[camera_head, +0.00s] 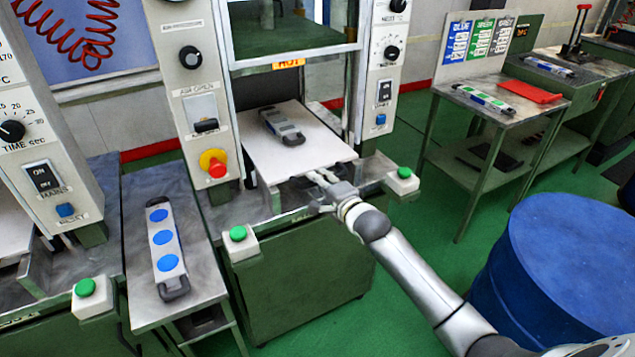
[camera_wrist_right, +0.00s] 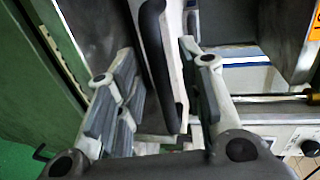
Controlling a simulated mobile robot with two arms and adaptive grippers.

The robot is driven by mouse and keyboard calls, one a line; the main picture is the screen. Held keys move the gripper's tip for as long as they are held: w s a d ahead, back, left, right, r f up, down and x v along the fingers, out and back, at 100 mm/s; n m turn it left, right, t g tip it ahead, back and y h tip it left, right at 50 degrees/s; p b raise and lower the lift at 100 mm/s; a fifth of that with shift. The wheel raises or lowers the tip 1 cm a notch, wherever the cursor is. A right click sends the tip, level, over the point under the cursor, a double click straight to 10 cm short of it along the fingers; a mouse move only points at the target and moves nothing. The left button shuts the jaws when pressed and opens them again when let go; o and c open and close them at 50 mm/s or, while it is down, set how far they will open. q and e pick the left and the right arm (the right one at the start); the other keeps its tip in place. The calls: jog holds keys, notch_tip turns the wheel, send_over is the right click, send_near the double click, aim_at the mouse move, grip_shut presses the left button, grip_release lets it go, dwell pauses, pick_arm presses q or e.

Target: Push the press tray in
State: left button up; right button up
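The press tray (camera_head: 300,160) is a flat white plate, pulled out of the middle press toward me. A grey mould with dark ends (camera_head: 281,125) lies on it. My right gripper (camera_head: 322,182) is at the tray's front edge. In the right wrist view, my right gripper (camera_wrist_right: 158,55) is open, with a finger on each side of a black handle bar (camera_wrist_right: 153,50). A gap shows between the bar and the right finger; whether the left finger touches is unclear. My left gripper is not in view.
Green buttons (camera_head: 238,233) (camera_head: 404,173) flank the tray on the press front. A mould with blue discs (camera_head: 163,238) lies on the side table to the left. A blue drum (camera_head: 560,262) stands at the right. A table (camera_head: 468,98) with another mould is behind it.

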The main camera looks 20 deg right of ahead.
jog(key=shift+x, duration=0.8)
grip_shut()
